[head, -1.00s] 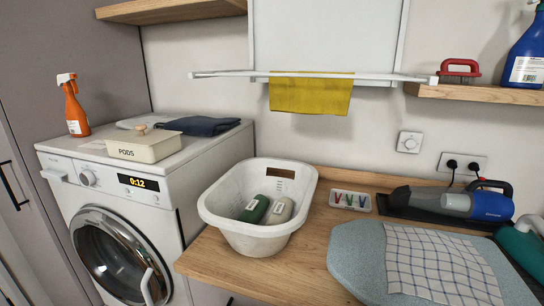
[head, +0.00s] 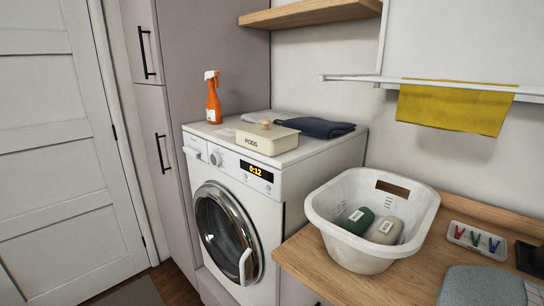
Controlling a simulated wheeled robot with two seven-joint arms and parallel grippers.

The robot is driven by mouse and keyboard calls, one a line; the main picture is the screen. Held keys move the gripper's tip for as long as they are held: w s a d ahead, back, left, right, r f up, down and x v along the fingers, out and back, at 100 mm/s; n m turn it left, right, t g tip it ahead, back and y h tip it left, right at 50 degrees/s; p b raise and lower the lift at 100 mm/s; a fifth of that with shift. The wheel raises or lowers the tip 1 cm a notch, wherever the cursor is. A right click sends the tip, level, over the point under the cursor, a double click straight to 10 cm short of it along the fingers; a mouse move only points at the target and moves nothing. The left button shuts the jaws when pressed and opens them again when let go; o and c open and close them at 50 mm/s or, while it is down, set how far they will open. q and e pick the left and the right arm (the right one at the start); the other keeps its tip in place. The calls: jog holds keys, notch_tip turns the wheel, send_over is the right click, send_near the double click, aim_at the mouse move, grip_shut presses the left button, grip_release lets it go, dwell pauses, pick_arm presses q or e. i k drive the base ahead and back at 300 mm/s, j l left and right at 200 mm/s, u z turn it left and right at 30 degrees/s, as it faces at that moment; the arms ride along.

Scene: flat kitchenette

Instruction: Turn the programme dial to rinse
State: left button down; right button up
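The washing machine (head: 225,170) stands left of the counter in the head view, with its front turned partly toward me. Its programme dial (head: 216,159) is a small round white knob on the front panel, between the drawer and the display. The dial's marking is too small to read. The display (head: 257,171) shows 0:12 in orange. The round door (head: 226,232) looks shut. Neither of my grippers shows in the view.
An orange spray bottle (head: 213,99), a PODS box (head: 267,138) and a dark folded cloth (head: 314,127) are on top of the machine. A white basket (head: 345,246) with two bottles stands on the wooden counter (head: 300,262). A tall cupboard and door are at left.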

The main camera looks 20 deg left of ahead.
aim_at(215, 158)
jog(key=u, duration=1.2)
